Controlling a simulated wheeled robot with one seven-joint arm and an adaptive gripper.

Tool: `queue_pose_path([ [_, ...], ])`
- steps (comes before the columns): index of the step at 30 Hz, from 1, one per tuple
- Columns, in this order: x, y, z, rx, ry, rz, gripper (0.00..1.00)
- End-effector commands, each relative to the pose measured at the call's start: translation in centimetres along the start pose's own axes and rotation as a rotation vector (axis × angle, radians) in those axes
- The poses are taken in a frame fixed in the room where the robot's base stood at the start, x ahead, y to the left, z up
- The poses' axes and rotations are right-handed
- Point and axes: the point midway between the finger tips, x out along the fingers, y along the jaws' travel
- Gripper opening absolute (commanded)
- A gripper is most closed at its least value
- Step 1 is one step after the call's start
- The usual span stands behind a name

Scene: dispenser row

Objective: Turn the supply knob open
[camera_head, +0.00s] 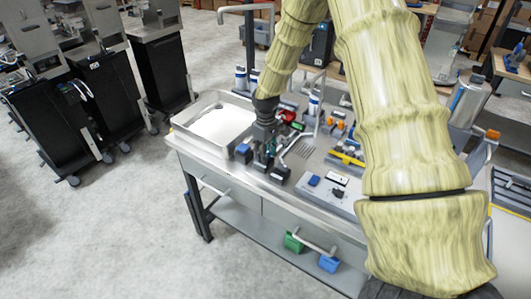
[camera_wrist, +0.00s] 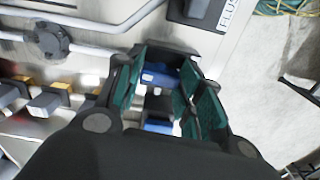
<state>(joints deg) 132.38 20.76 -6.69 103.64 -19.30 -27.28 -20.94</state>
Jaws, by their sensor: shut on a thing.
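My gripper (camera_head: 264,156) reaches down to the front part of the workbench (camera_head: 240,178), just right of the white tray. In the wrist view its green-padded fingers (camera_wrist: 160,82) close around a blue knob-like piece (camera_wrist: 158,77), taken as the supply knob. A second blue and white patch (camera_wrist: 158,126) shows lower between the fingers. The fingers hide much of the held piece, and its turn angle cannot be told.
The white tray (camera_head: 180,126) stands at the bench's left end. A red part (camera_head: 287,116), a yellow part (camera_head: 347,158) and a grey box (camera_head: 325,197) crowd the right. The front floor is clear.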

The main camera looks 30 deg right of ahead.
Motion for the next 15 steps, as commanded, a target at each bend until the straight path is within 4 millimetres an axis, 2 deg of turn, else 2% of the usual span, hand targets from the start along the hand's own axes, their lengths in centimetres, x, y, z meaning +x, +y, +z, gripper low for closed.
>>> queue_pose_path([
  [15,0.32,-0.17,0.28,-0.091,-0.006,-0.004,0.14],
])
